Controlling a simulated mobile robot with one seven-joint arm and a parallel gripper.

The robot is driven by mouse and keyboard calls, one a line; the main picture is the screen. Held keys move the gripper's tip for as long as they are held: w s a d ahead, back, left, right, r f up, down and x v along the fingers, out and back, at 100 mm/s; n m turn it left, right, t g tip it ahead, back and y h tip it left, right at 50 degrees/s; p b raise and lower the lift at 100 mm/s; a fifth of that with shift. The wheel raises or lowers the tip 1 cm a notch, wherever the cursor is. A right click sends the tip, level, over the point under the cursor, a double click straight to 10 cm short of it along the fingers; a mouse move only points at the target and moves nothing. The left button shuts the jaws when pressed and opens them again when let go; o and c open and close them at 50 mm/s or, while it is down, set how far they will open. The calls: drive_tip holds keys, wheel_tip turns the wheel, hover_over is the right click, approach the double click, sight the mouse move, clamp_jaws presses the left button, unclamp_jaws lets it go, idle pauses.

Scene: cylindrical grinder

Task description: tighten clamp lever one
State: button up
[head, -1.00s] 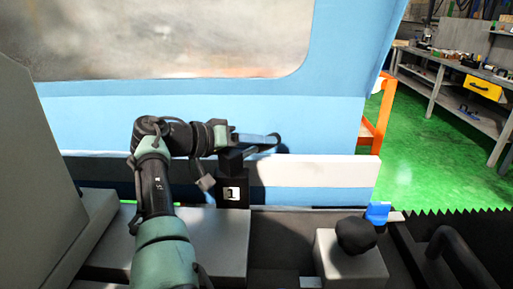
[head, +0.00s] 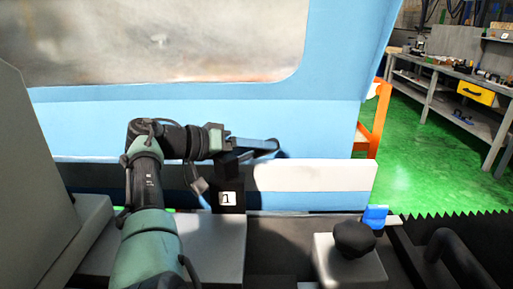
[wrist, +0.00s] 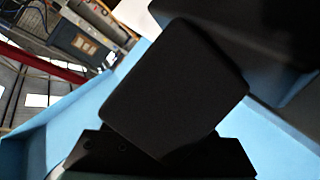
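A black block marked "1" (head: 228,198) stands in front of the blue panel in the head view, with a dark part on top of it. My gripper (head: 262,148) is just above and to the right of this block, at the end of my arm. A slim blue-grey bar with a dark rounded end shows there; I cannot tell whether it is a finger or the clamp lever. In the wrist view a large black flat-faced piece (wrist: 175,90) fills the middle, close to the camera. The fingertips and any contact with the lever are hidden.
A black knob on a grey block (head: 354,239) and a blue handle (head: 375,216) stand to the right. A white bar (head: 315,176) runs behind. The blue machine panel (head: 200,108) is close behind my arm. A workbench (head: 450,85) stands far right on green floor.

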drive_tip(key=shift+o, duration=0.6)
drive_tip(key=shift+r, duration=0.1)
wheel_tip(320, 180, up, 10)
drive_tip(key=shift+f+p, duration=0.1)
drive_tip(key=shift+p, duration=1.15)
drive_tip(key=shift+c, duration=0.2)
